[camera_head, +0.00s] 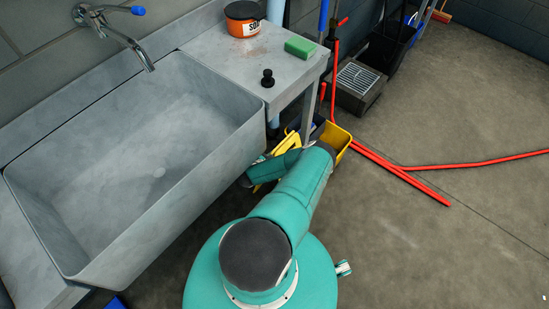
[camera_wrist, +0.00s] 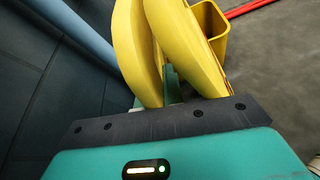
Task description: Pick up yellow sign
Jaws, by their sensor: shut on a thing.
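A yellow bucket (camera_head: 338,139) stands close to the right of my arm. A grey sink (camera_head: 215,165) and counter overhang on the left. Red poles (camera_head: 400,172) lie on the floor near a grated grey box (camera_head: 356,84). Floor on the right is mostly clear.

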